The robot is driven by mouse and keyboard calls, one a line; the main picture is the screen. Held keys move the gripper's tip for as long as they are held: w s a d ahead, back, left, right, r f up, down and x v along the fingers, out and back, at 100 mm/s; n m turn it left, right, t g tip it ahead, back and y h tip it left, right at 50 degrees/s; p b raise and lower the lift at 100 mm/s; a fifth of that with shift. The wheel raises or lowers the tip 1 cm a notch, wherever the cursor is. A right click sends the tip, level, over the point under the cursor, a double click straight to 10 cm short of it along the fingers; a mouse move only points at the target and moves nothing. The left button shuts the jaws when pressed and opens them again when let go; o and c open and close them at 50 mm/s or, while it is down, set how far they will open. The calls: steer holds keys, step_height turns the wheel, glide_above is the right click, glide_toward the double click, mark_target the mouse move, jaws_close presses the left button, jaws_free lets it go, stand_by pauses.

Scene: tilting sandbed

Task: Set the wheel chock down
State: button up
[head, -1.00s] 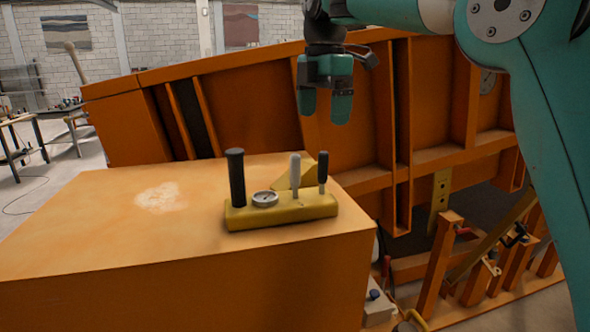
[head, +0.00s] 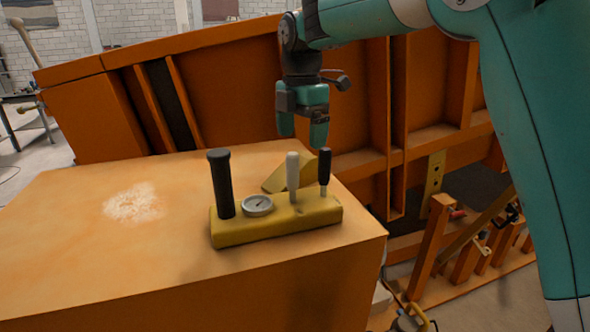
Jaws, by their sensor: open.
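The wheel chock, a yellow wedge (head: 277,179), rests on the orange box top (head: 90,225) behind the yellow control block (head: 232,232). Its lower front is partly hidden by the block and its grey-white lever (head: 292,180). My gripper (head: 302,132) is open, with teal fingers pointing down. It appears above and slightly right of the chock in the picture, apart from it, with nothing between the fingers.
The block carries a thick black handle (head: 221,183), a round gauge (head: 257,205) and a black-topped lever (head: 324,170) close to my gripper. The large tilted orange sandbed frame (head: 235,85) stands behind. The box top is clear at left, with a pale powdery patch (head: 134,203).

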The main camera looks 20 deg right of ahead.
mark_target(301, 156)
step_height(301, 156, down, 3)
steer(key=shift+r+p, duration=0.15)
steer(key=shift+p, duration=0.15)
steer(key=shift+s+a+f+p, duration=0.1)
steer(key=shift+f+p, duration=0.55)
steer(key=shift+f, duration=0.65)
steer(key=shift+s+f+p, duration=0.1)
steer(key=shift+f+p, duration=0.5)
steer(key=shift+f, duration=0.7)
steer(key=c, duration=1.2)
